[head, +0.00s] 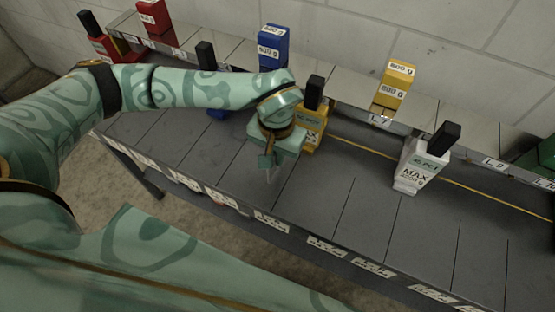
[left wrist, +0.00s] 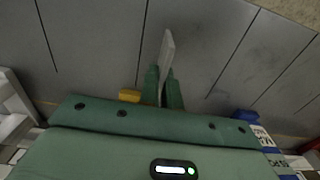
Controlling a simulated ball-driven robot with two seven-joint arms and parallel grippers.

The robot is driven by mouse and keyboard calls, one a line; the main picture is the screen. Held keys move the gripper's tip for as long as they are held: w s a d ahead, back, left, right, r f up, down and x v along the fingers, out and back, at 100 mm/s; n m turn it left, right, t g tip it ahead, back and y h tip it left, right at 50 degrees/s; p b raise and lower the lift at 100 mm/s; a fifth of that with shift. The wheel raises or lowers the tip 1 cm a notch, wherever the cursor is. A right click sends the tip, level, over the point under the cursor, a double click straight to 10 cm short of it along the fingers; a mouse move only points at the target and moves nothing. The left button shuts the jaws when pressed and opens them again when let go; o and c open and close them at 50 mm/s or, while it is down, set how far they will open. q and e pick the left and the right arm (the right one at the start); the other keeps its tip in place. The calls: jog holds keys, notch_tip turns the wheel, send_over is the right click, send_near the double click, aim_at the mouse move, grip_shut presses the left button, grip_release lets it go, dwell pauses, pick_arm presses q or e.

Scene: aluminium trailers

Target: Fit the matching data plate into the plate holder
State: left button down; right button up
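My left gripper (head: 268,172) is over the grey bench, in front of the yellow unit. In the left wrist view its two green fingers (left wrist: 164,88) are closed on a thin pale plate (left wrist: 167,48), seen almost edge-on and pointing away from the palm. Its print cannot be read. White printed labels run along the bench's front edge, such as one (head: 325,245) right of the gripper and one (head: 271,222) just below it. I cannot tell which spot is the plate holder. My right gripper is not in view.
A yellow unit with a black top (head: 311,128) stands close behind my gripper. A white unit marked MAX (head: 416,172) stands to the right. Blue (head: 273,47), yellow (head: 396,85) and red (head: 153,16) blocks sit on the rear ledge. The bench front is clear.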

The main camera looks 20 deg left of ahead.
pick_arm(q)
jog(key=shift+f, duration=1.05)
jog(key=shift+f, duration=0.15)
jog(key=c, duration=1.6)
grip_release()
